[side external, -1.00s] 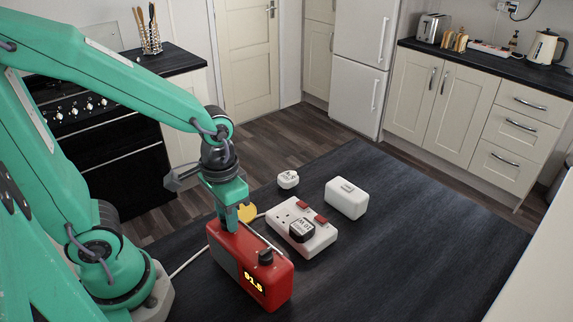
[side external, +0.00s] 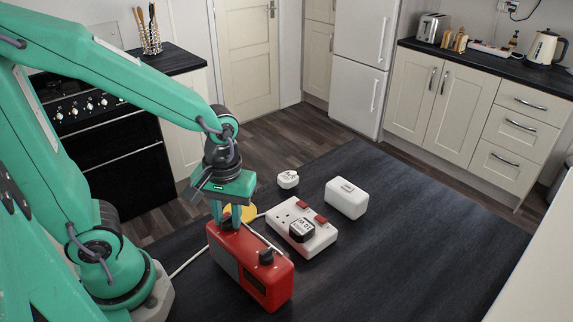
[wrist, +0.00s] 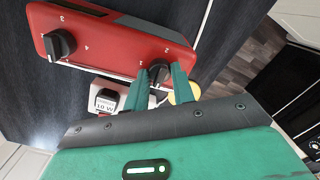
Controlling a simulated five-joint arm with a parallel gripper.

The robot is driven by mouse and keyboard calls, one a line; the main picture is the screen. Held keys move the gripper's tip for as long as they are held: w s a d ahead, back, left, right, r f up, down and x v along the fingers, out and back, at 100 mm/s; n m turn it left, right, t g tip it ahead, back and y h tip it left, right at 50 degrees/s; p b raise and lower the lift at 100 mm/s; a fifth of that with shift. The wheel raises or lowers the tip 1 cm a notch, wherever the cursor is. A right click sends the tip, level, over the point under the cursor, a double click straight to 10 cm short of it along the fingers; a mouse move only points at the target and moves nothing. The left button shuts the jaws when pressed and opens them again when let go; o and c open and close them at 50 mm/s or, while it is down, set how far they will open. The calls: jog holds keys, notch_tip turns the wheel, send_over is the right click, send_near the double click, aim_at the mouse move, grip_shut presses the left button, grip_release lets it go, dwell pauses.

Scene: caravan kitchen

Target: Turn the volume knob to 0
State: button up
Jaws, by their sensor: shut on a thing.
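A red radio (side external: 270,289) stands on the dark table, its front display (side external: 255,283) dark. My gripper (side external: 226,222) points down at the far left end of its top. In the wrist view, my gripper's green fingers (wrist: 158,80) are shut on a black knob (wrist: 158,70), one on each side. Small white numbers surround this knob, and the fingers hide part of its scale. I cannot read its pointer. A second black knob (wrist: 60,44) with its own numbers is at the radio's other end, free; it also shows in the side view (side external: 266,257).
A white power strip (side external: 318,243) with red switches and a black plug-in unit (side external: 302,230) lies close behind the radio. A white plug (side external: 288,180), white box (side external: 347,198) and yellow disc (side external: 249,213) are nearby. A white cable runs past the radio. The table's right side is clear.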

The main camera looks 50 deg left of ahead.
aim_at(229, 216)
dwell(0.3)
jog(key=o, duration=1)
jog(key=shift+r, duration=0.15)
jog(key=shift+w+r, duration=0.15)
jog(key=shift+r, duration=3.6)
jog(key=a+r+m+t, duration=0.4)
jog(key=r+m+t, duration=0.1)
jog(key=m+t, duration=0.1)
jog(key=shift+s+m, duration=0.35)
jog(key=shift+m, duration=0.35)
